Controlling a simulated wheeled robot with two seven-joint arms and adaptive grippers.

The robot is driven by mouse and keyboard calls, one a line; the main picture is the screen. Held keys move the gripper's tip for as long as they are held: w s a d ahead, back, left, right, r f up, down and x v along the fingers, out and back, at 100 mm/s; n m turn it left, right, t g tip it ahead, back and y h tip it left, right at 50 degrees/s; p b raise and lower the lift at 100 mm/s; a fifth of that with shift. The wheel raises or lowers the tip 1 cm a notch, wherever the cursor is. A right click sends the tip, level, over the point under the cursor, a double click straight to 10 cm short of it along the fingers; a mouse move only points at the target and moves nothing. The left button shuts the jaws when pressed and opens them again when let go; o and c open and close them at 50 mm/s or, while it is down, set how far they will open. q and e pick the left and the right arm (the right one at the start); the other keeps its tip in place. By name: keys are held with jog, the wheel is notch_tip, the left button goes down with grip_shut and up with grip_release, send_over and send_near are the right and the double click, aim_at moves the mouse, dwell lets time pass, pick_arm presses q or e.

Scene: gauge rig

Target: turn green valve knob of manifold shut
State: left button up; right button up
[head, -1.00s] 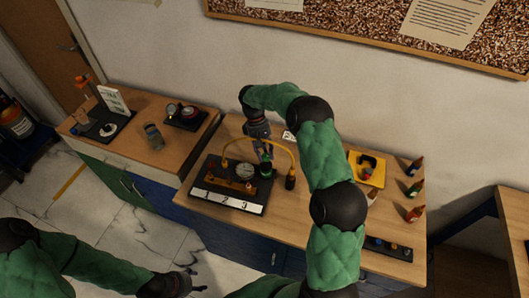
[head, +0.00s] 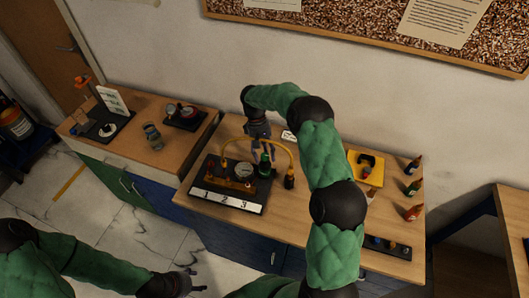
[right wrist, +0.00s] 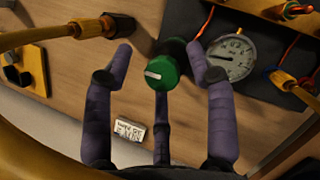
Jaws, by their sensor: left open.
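The manifold (head: 228,207) is a black board on the middle bench, with brass pipework, a yellow arched pipe and a round gauge (head: 243,170). Its green valve knob (head: 265,168) stands right of the gauge. In the right wrist view, the knob (right wrist: 166,72) shows a white mark on its face, and the gauge (right wrist: 231,57) lies beside it. My right gripper (right wrist: 160,62) is open, with purple fingers on either side of the knob and one below; a gap shows at the left finger. My left gripper (head: 190,281) is open and empty, low at the left, away from the bench.
The yellow arched pipe (head: 240,143) rises close to my right gripper. A white label (right wrist: 129,130) lies on the bench. A yellow fixture (head: 366,168) and several small bottles stand to the right. The left bench holds a jar (head: 153,136) and other devices.

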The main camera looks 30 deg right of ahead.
jog(key=shift+w, duration=0.15)
jog(key=shift+w+r, duration=0.1)
jog(key=shift+r, duration=0.05)
jog(key=shift+w+r, duration=0.15)
jog(key=shift+r, duration=0.2)
jog(key=v, duration=1.1)
jog(key=shift+r, duration=0.15)
